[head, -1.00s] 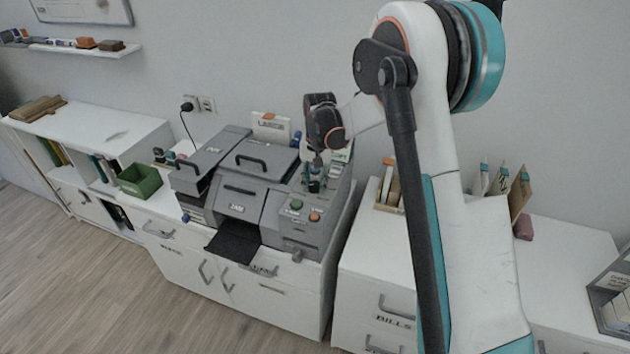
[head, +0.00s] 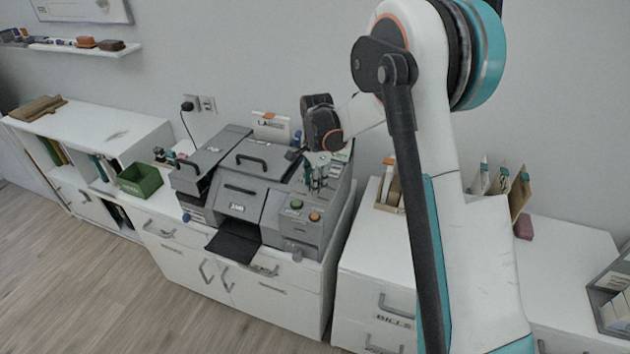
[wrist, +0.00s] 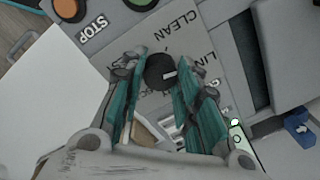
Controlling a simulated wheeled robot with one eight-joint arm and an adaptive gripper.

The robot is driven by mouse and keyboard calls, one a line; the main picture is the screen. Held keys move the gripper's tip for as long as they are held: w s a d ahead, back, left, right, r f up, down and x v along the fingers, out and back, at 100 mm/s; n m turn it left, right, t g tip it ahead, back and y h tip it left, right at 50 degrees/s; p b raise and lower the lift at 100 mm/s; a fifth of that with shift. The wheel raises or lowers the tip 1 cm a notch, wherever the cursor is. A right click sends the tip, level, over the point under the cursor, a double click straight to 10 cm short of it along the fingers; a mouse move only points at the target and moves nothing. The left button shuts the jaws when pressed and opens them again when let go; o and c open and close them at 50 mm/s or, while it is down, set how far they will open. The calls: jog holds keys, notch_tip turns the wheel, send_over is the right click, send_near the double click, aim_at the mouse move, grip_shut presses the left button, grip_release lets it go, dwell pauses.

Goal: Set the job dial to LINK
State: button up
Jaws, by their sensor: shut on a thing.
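The job dial (wrist: 158,68) is a round black knob with a small white mark on its right side, on the grey panel of the machine (head: 240,205). The word CLEAN (wrist: 178,30) is printed above it in the wrist view, and LINK (wrist: 207,68), partly covered, is to its right. Other labels are hidden by my fingers. My gripper (wrist: 162,63) has its teal fingers on both sides of the knob and is shut on it. In the head view my gripper (head: 316,178) is over the machine's right part, and the dial cannot be made out there.
An orange button (head: 314,216) and a green button (head: 296,204) sit on the panel near the dial; STOP is printed by the orange one. The machine's lid with a handle (head: 252,160) is to the left. A green bin (head: 140,180) stands further left.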

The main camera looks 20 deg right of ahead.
jog(key=shift+m, duration=1.5)
jog(key=o, duration=1.1)
jog(key=shift+c, duration=0.2)
jog(key=shift+r, duration=0.1)
notch_tip(320, 180, up, 12)
jog(key=shift+s, duration=0.25)
